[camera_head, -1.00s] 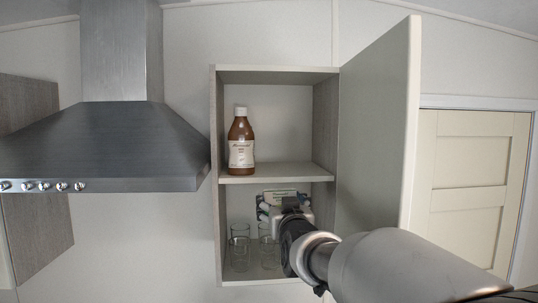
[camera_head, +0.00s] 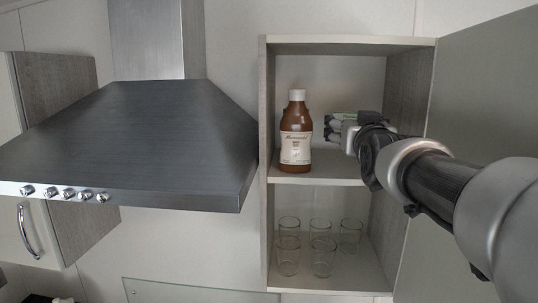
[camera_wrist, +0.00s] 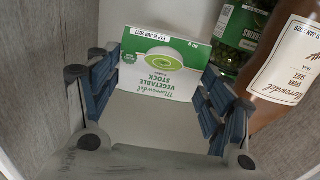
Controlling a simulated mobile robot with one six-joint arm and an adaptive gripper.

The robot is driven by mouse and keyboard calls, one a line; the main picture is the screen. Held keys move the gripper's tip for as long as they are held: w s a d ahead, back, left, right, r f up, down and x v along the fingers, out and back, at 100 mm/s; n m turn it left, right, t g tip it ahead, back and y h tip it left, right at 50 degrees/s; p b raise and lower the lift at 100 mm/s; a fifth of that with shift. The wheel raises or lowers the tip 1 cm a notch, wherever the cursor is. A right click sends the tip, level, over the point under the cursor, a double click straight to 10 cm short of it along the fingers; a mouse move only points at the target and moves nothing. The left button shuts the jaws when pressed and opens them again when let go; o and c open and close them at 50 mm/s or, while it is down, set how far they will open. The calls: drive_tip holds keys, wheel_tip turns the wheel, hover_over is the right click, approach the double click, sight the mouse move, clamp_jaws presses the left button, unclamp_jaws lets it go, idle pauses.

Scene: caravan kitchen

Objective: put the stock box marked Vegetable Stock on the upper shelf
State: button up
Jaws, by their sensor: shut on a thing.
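The white and green stock box (camera_wrist: 155,68) marked Vegetable Stock is between the fingers of my gripper (camera_wrist: 157,85) in the wrist view. My gripper is shut on it. In the head view my gripper (camera_head: 335,131) is inside the cabinet's upper compartment, above the upper shelf (camera_head: 325,179) and right of the brown sauce bottle (camera_head: 296,130). Only a thin edge of the box (camera_head: 352,116) shows there, behind my gripper. I cannot tell whether the box touches the shelf.
A green-labelled jar (camera_wrist: 241,33) stands behind and right of the box, near the bottle. Several clear glasses (camera_head: 322,256) stand in the lower compartment. The open cabinet door (camera_head: 480,85) is on the right, the range hood (camera_head: 130,150) on the left.

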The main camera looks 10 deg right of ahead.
wheel_tip(320, 180, down, 6)
drive_tip(key=shift+f+p, duration=0.2)
drive_tip(key=shift+p, duration=0.1)
drive_tip(key=shift+w, duration=0.2)
drive_tip(key=shift+f, duration=0.1)
drive_tip(key=shift+f+b, duration=0.15)
drive_tip(key=shift+b, duration=0.15)
drive_tip(key=o, duration=1.1)
